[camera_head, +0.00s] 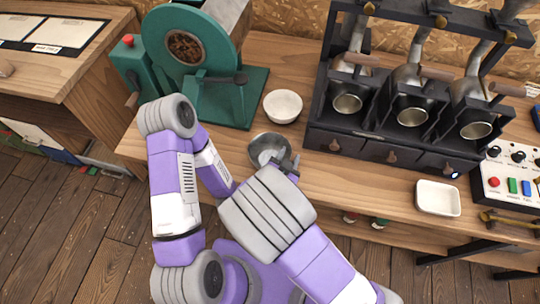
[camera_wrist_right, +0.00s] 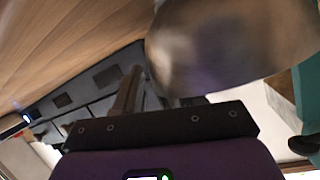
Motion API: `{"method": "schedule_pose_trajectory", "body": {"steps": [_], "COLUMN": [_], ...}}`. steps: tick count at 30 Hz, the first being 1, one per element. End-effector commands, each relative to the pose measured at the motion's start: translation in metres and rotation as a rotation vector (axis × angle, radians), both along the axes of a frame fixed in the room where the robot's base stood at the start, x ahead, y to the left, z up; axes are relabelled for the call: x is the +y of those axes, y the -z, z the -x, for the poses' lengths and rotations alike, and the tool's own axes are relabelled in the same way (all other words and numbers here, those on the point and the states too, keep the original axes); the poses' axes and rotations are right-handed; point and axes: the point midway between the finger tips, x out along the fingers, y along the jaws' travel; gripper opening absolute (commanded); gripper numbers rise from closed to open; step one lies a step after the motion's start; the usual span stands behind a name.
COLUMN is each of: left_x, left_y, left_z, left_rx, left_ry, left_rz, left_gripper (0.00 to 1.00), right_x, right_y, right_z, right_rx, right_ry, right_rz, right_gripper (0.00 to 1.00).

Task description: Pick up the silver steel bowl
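The silver steel bowl (camera_head: 266,147) is near the front edge of the wooden counter, just below the white round bowl. In the right wrist view it is large and blurred (camera_wrist_right: 225,45) at the top, close to the camera. My right gripper (camera_head: 290,163) is at the bowl's right side, by its rim. One dark finger shows left of the bowl in the wrist view; the other seems hidden behind the bowl. I cannot tell whether the fingers close on the rim, or whether the bowl touches the counter. My left arm shows, but its gripper does not.
A white round bowl (camera_head: 283,106) stands behind the steel bowl. A green roaster (camera_head: 205,65) is at the left, a black rack (camera_head: 345,141) with several metal cups at the right. A white square dish (camera_head: 437,198) and control box (camera_head: 508,172) are farther right.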

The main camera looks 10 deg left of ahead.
Motion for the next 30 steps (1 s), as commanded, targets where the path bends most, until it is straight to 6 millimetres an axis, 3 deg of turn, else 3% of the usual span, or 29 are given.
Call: {"method": "schedule_pose_trajectory", "body": {"steps": [1,7,20,30], "left_x": [0.000,0.000,0.000,0.000], "left_y": [0.000,0.000,-0.003,-0.031], "left_z": [0.000,0.000,0.000,0.000], "left_rx": [0.000,0.000,0.000,0.000], "left_ry": [0.000,0.000,0.000,0.000], "left_rz": [0.000,0.000,0.000,0.000], "left_gripper": [0.43,0.43,0.43,0.43], "right_x": [0.000,0.000,0.000,0.000], "right_y": [0.000,0.000,-0.007,-0.073], "right_z": [0.000,0.000,0.000,0.000], "right_rx": [0.000,0.000,-0.002,-0.002], "right_ry": [0.000,0.000,0.000,0.000], "right_rz": [0.000,0.000,-0.002,-0.005], "right_gripper": [0.31,0.00,0.00,0.00]}}
